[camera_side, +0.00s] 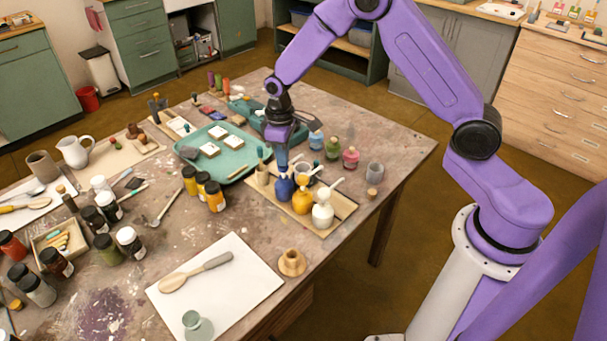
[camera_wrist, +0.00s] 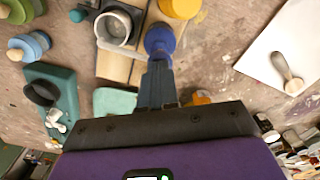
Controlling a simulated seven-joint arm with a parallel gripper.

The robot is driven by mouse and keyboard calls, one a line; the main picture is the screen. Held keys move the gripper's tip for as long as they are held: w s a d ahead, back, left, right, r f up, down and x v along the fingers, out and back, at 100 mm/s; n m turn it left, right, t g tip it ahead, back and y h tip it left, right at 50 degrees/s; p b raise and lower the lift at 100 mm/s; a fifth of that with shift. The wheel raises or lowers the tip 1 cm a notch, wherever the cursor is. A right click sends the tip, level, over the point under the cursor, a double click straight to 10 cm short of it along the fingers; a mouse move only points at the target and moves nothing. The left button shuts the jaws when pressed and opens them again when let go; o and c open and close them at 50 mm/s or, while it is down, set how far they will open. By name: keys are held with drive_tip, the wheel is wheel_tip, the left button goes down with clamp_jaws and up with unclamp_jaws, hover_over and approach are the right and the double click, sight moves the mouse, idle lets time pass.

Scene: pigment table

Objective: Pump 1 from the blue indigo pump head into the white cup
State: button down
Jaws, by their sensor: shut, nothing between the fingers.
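The blue indigo bottle (camera_side: 285,189) stands upright on a wooden board, at the left of a row with a yellow bottle (camera_side: 302,201) and a white bottle (camera_side: 322,215). My gripper (camera_side: 283,167) points down over the blue bottle, fingers shut and empty. Its fingertips are at the top of the bottle and hide most of the pump head; I cannot tell whether they touch or press it. In the wrist view the blue bottle (camera_wrist: 160,38) is just beyond the fingertips. The white cup (camera_wrist: 114,29) sits beside it on a dark square base; in the side view it is partly hidden behind the bottles.
Blue, green and pink jars (camera_side: 350,158) stand behind, and a grey cup (camera_side: 375,172) to the right. A teal tray (camera_side: 235,168) and yellow paint jars (camera_side: 214,196) lie to the left.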

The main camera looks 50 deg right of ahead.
drive_tip(key=shift+f, duration=0.85)
drive_tip(key=shift+r, duration=1.5)
wheel_tip(320, 180, up, 6)
idle(0.4)
